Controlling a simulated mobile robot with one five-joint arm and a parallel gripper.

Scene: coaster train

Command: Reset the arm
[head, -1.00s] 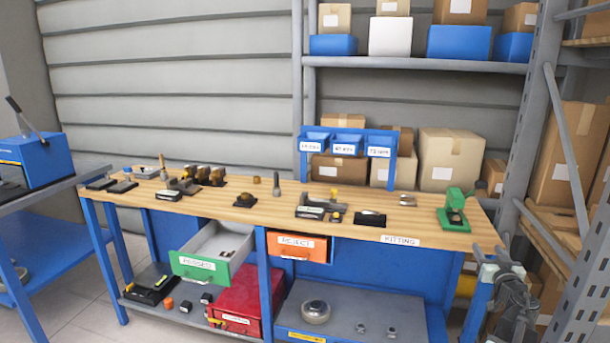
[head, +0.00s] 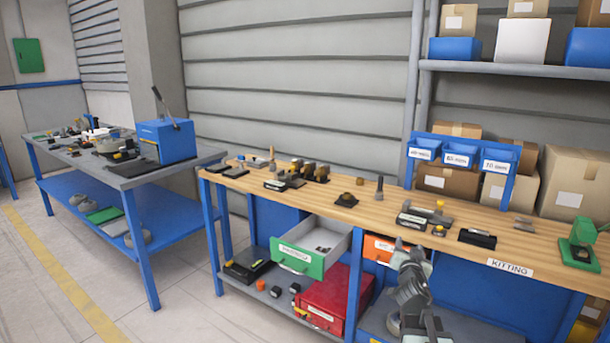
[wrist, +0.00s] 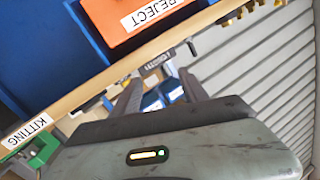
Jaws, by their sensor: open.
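My arm (head: 412,295) stands in front of the wooden-topped workbench (head: 330,205) in the head view, covering part of the orange REJECT drawer. In the wrist view my gripper (wrist: 157,85) is open, with its two dark fingers apart and nothing seen between them. The wrist picture is tilted. It shows the REJECT drawer front (wrist: 135,15) at the top and the KITTING label (wrist: 27,132) at the lower left.
The green-fronted drawer (head: 298,260) is pulled out. Small parts and tools lie on the benchtop, with a green press (head: 580,240) at the right. A red box (head: 338,298) is on the lower shelf. A grey table (head: 120,168) stands left. Floor is clear at front left.

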